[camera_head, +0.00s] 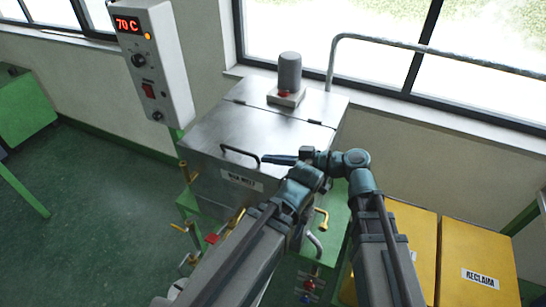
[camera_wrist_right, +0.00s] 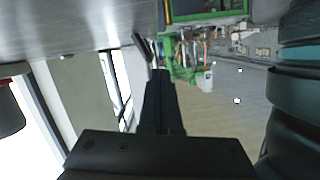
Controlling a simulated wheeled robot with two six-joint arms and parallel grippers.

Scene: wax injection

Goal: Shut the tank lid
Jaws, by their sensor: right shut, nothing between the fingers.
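The tank lid (camera_head: 240,130) is a brushed-metal sheet lying flat on top of the wax melt tank (camera_head: 215,178), with no gap visible at its front edge. Its dark bar handle (camera_head: 240,156) is near the front edge and also shows in the right wrist view (camera_wrist_right: 141,42). My right gripper (camera_head: 266,160) is shut and empty, its fingertips just right of the handle; I cannot tell whether they touch. In the wrist view the closed fingers (camera_wrist_right: 160,75) point towards the handle. My left arm (camera_head: 240,255) comes up from below, but its gripper cannot be made out.
A grey motor (camera_head: 290,72) stands on the fixed rear part of the tank top. A control box (camera_head: 155,65) reading 70 C is at the left. Yellow bins (camera_head: 478,265) stand at the right. Valves and pipes (camera_head: 320,218) project from the tank. A rail (camera_head: 430,48) runs along the window.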

